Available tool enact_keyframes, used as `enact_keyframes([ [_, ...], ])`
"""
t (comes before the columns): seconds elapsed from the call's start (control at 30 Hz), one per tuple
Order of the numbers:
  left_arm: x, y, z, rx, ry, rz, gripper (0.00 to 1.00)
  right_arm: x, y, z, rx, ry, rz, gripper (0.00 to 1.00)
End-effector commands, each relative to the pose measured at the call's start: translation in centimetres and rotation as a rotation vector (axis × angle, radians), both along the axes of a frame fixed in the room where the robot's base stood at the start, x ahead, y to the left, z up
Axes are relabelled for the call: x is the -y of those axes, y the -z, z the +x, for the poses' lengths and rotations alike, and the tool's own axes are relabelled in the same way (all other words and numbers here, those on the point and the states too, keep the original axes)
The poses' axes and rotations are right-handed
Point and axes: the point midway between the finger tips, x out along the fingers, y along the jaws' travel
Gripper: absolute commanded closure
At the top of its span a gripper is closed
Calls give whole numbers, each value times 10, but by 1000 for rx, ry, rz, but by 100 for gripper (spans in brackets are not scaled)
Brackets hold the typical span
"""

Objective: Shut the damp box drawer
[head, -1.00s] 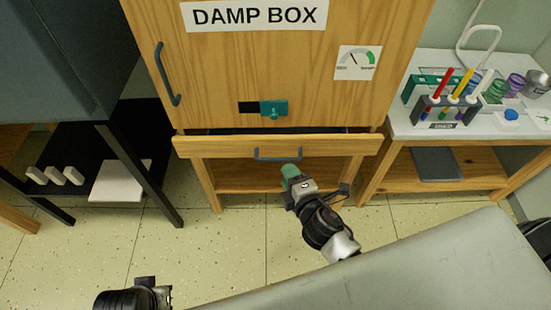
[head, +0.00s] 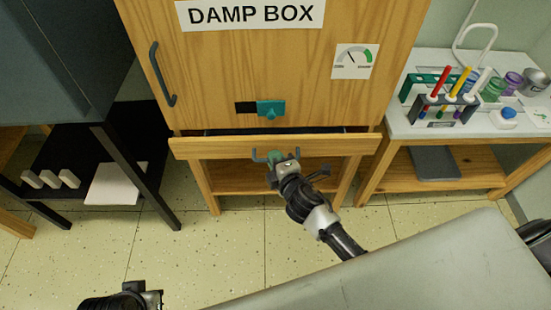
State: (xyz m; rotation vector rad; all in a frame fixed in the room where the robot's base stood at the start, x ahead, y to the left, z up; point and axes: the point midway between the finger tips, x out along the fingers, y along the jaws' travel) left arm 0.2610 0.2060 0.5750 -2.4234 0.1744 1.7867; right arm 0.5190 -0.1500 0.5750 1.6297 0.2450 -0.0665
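The damp box (head: 215,75) is a wooden cabinet with a "DAMP BOX" label, in the middle of the head view. Its drawer (head: 215,147) below the door stands pulled out, with a dark gap showing behind its front. The drawer has a grey-blue bar handle (head: 258,156). My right gripper (head: 274,165) is at the right part of this handle and overlaps it; I cannot tell whether it touches or grips. Its fingers are too small and covered to read. My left gripper (head: 150,293) is at the bottom left, far from the drawer, its fingertips hardly readable.
A dark shelf unit (head: 125,150) with white blocks stands at left. A white-topped table (head: 415,125) with a rack of coloured tools and jars stands at right. A grey surface (head: 400,270) fills the lower right. Speckled floor (head: 230,240) lies open before the cabinet.

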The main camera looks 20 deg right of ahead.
Motion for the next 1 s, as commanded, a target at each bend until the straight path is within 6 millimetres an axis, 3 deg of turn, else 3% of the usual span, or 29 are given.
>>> enact_keyframes([
  [0.3, 0, 0, 0, 1, 0, 0, 100, 1, 1, 1, -1, 0, 0, 100],
  [0.57, 0, 4, 1, -2, 0, 0, 100, 10, 0, 37, 0, 0, -2, 100],
  [0.87, 0, 6, 2, -4, 0, 1, 100, 13, 0, 42, 0, 3, -1, 100],
  [0.9, 0, 6, 2, -3, 0, 1, 100, 13, 0, 42, 1, 3, 0, 86],
  [1.0, 0, 5, 2, -2, 1, 0, 100, 13, 0, 42, 1, 3, 0, 71],
])
